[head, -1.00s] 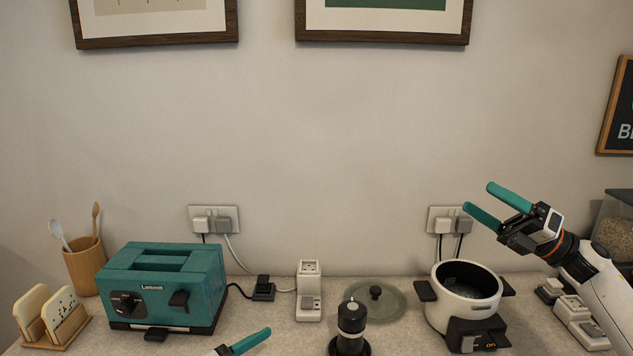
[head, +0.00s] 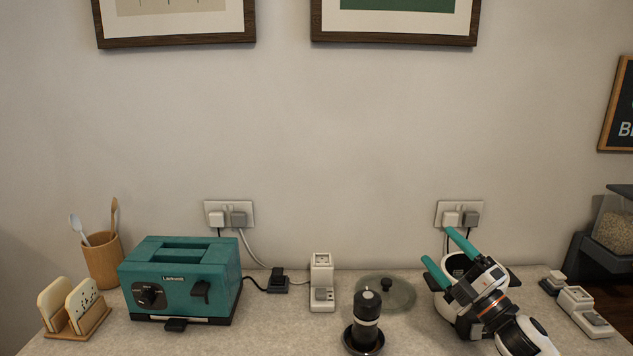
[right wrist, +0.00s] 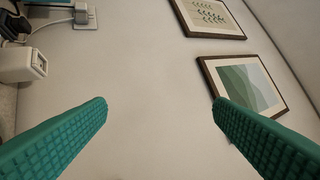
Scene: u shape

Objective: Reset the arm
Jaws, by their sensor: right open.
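My right gripper (head: 442,254) has two teal fingers that are spread apart with nothing between them. In the head view it is in front of the white pot (head: 441,305) and hides much of it. In the right wrist view the teal fingers (right wrist: 160,120) stand wide apart, with bare wall between and beyond them. My left gripper does not show in the head view now.
A teal toaster (head: 180,280) stands at the left of the counter (head: 270,335). A black grinder (head: 364,320) and a glass lid (head: 395,290) are near the middle. A power strip (head: 321,285) is at the back. Wall sockets (head: 460,214) are behind the pot.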

